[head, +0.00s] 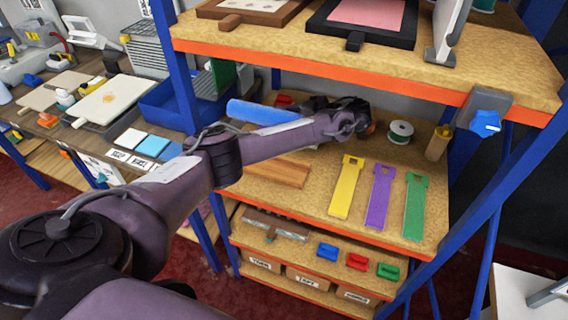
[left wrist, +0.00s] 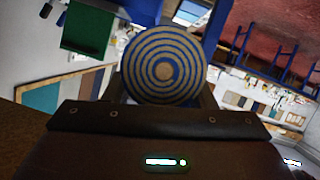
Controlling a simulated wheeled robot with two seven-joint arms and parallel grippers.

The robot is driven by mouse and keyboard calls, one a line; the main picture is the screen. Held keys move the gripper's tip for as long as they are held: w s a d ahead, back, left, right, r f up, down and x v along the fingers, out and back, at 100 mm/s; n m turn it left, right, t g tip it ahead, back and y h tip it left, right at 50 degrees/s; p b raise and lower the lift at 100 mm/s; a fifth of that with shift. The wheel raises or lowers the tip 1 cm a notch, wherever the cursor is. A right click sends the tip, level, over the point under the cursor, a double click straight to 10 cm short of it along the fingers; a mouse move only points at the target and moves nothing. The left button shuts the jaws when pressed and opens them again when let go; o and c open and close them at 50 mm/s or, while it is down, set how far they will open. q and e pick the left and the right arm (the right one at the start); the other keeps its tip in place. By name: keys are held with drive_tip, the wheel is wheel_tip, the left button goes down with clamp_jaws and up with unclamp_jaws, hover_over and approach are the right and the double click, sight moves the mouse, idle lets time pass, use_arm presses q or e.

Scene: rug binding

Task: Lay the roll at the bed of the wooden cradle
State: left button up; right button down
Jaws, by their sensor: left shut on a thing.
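The roll (head: 262,112) is a blue cylinder in the head view, lying roughly level above the middle shelf at its back left. Its round end, with blue and tan rings, faces the camera in the left wrist view (left wrist: 163,66). My left gripper (head: 303,107) is shut on the roll at its right end; its fingertips are mostly hidden. The wooden cradle (head: 282,172) appears to be the brown wooden piece on the shelf, in front of and below the roll. My left forearm covers part of it. My right gripper is not in view.
Yellow (head: 346,187), purple (head: 378,195) and green (head: 415,207) strips lie right of the cradle. The upper shelf (head: 400,75) overhangs, and a blue post (head: 184,75) rises at left.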

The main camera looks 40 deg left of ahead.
use_arm(q)
wheel_tip(320, 180, down, 14)
drive_tip(key=b, duration=1.2)
drive_tip(key=shift+w+f+b, duration=0.1)
drive_tip(key=shift+b, duration=0.3)
drive_tip(key=shift+f+b, duration=0.55)
drive_tip(key=shift+f, duration=1.25)
drive_tip(key=o, duration=1.1)
drive_tip(key=shift+r, duration=0.1)
drive_tip(key=shift+d, duration=0.35)
drive_tip(key=p+v, duration=0.4)
drive_tip(key=v, duration=0.7)
drive_tip(key=shift+d, duration=0.15)
